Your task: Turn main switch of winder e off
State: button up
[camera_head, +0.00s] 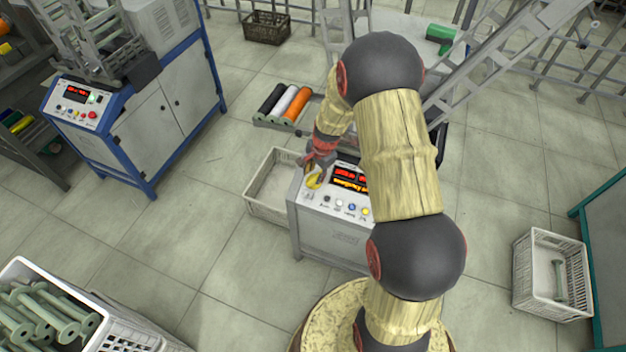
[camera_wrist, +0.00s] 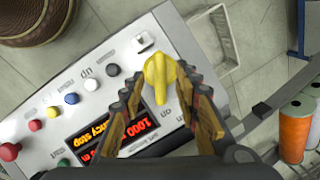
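The winder's grey-white control panel (camera_wrist: 190,40) fills much of the wrist view. A yellow rotary switch knob (camera_wrist: 157,77) sits on it, and its yellow part also shows in the head view (camera_head: 314,180). An upside-down "on" label lies beside the knob. My gripper (camera_wrist: 160,78) is open, with one finger on each side of the knob. Gaps show between the fingers and the knob, so it is not clamped. The panel's display (camera_wrist: 90,145) is lit, with red figures and orange "emergency stop" text. In the head view my gripper (camera_head: 318,163) is over the panel's left end.
A small white rocker switch (camera_wrist: 144,42) is close to the knob. Several coloured buttons and a red mushroom button (camera_wrist: 10,151) line the panel. A white crate (camera_head: 250,205) stands left of the winder. Spools (camera_head: 297,103) lie behind it. Another blue-framed winder (camera_head: 165,115) stands at left.

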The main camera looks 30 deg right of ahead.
aim_at(313, 179)
jog(key=b+x, duration=0.1)
jog(key=x, duration=0.2)
jog(key=shift+f, duration=0.35)
jog(key=shift+c, duration=1)
grip_shut()
